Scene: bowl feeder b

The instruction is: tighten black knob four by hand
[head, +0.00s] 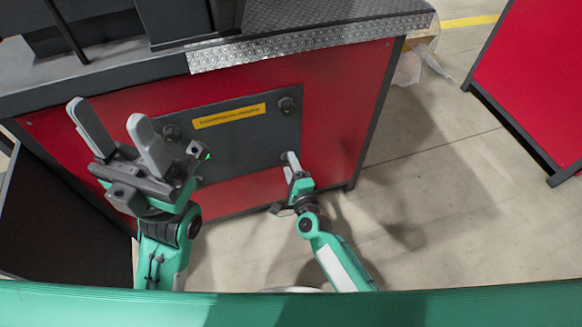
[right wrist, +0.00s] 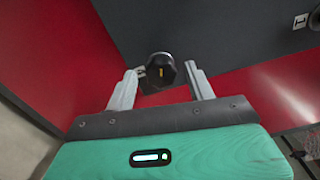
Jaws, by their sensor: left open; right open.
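A black knob (right wrist: 160,70) with a yellow mark sits at a corner of the dark grey panel (head: 240,145) in the red cabinet front. My right gripper (right wrist: 162,80) is open, with one finger on each side of this knob; I cannot tell whether they touch it. In the head view my right gripper (head: 290,160) is at the panel's lower right corner and hides that knob. Other dark knobs show at the upper right (head: 287,105), the upper left (head: 172,131) and, partly hidden, lower left. My left gripper (head: 107,112) is open and empty, left of the panel.
A yellow label (head: 229,116) is on the panel. A metal tread-plate ledge (head: 310,45) runs above the red front (head: 345,100). Another red cabinet (head: 535,80) stands at the right, with clear concrete floor (head: 440,170) between.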

